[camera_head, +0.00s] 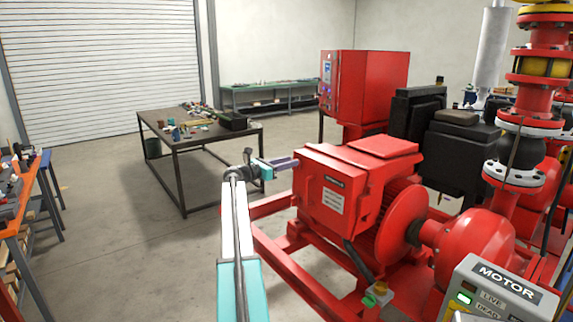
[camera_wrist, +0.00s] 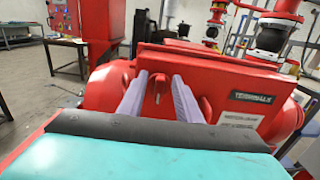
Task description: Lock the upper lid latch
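The red terminal box (camera_head: 327,198) with its lid stands on the red motor and has a "TERMINALS" label plate. It also fills the middle of the wrist view (camera_wrist: 195,62). A small red latch (camera_wrist: 157,86) sits on the box side facing me, between my two fingers. My gripper (camera_head: 287,162) reaches the left side of the box in the head view. In the wrist view my gripper (camera_wrist: 160,76) is open, with a grey-purple finger on each side of the latch. I cannot tell whether either finger touches it. The head view hides the latch.
A red control cabinet (camera_head: 365,84) stands behind the box. A workbench (camera_head: 200,128) with tools is at the back left. A grey "MOTOR" panel (camera_head: 495,292) is at the lower right. The floor between bench and skid is clear.

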